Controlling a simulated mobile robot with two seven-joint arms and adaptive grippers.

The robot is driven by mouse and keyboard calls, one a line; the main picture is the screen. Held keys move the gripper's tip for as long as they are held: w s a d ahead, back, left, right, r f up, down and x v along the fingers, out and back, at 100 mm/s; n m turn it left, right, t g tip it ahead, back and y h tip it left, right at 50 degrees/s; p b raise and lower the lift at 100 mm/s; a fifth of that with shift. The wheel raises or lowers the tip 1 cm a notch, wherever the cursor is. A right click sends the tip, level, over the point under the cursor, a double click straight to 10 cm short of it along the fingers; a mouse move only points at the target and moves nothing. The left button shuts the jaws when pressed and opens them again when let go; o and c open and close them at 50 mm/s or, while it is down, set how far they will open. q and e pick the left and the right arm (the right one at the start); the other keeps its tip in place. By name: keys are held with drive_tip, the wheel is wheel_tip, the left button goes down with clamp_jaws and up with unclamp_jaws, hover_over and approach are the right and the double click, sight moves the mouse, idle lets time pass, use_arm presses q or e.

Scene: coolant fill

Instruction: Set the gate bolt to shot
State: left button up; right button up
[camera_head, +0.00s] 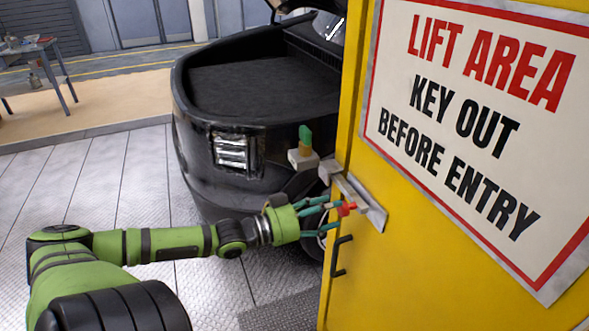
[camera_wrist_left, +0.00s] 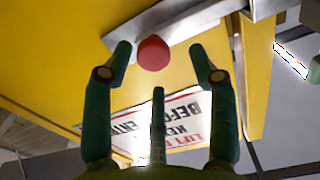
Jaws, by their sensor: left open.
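The gate is a yellow panel (camera_head: 410,275) at the right of the head view. Its bolt is a grey metal bar and plate (camera_head: 372,209) near the gate's left edge, with a red knob (camera_head: 348,209). I cannot tell how far the bar reaches past the edge. My left gripper (camera_head: 333,207) is open at the knob, its fingers pointing at the gate. In the left wrist view the red knob (camera_wrist_left: 153,52) lies between the spread fingertips (camera_wrist_left: 160,60), with gaps visible on both sides. The grey bolt plate (camera_wrist_left: 185,28) is behind it. My right gripper is out of view.
A black pull handle (camera_head: 340,257) is below the bolt. A grey box with a green top (camera_head: 302,157) is just left of the gate edge. A black car (camera_head: 265,90) with its hood up stands behind. A workbench (camera_head: 30,47) is far left. Open floor (camera_head: 100,195) lies left.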

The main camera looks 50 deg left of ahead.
use_arm(q)
drive_tip(key=v, duration=0.8)
drive_tip(key=shift+a+r, duration=0.1)
idle(0.5)
